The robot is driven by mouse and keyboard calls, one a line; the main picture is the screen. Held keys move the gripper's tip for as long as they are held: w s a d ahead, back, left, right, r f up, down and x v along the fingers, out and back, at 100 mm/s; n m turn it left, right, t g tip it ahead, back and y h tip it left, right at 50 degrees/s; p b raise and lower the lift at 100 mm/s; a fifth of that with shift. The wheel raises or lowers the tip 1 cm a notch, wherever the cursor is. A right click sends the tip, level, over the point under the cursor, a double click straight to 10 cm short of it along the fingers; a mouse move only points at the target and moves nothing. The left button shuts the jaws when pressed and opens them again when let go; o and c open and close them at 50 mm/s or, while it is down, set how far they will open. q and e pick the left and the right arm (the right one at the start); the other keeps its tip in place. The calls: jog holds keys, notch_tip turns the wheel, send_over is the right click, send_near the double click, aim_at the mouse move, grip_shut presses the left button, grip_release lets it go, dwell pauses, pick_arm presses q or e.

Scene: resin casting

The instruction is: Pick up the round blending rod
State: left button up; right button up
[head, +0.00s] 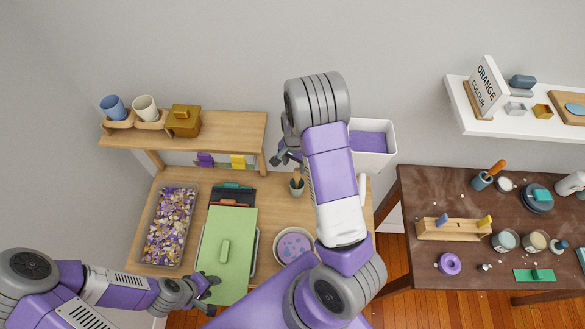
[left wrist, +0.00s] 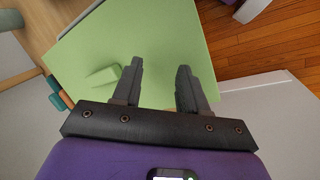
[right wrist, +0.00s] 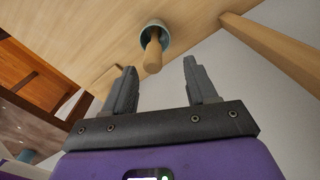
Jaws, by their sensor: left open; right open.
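A round wooden rod (right wrist: 153,52) stands in a small grey-green pot (right wrist: 154,27) in the right wrist view, its rounded end toward the camera. In the head view the pot (head: 297,187) stands on the light wooden table with the rod (head: 297,174) sticking out of its top. My right gripper (head: 283,157) is open and empty above and just left of the pot; its fingers (right wrist: 160,72) show apart, with the rod's end a little beyond them. My left gripper (head: 212,290) is open and empty over the green lid (head: 230,231); its fingers show in the left wrist view (left wrist: 158,75).
A wooden shelf (head: 226,129) with cups and a mustard box rises behind the pot. A clear tray of purple and yellow chips (head: 169,226) sits left. A spotted round dish (head: 293,245) lies in front. A white bin (head: 373,149) is behind my right arm. A dark table (head: 475,200) stands right.

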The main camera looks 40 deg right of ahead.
aim_at(297, 174)
jog(key=shift+d+f, duration=0.25)
jog(key=f, duration=0.6)
jog(key=shift+s+d+f, duration=0.1)
jog(key=shift+s+f, duration=0.25)
jog(key=shift+s, duration=0.05)
jog(key=shift+c, duration=0.5)
grip_shut()
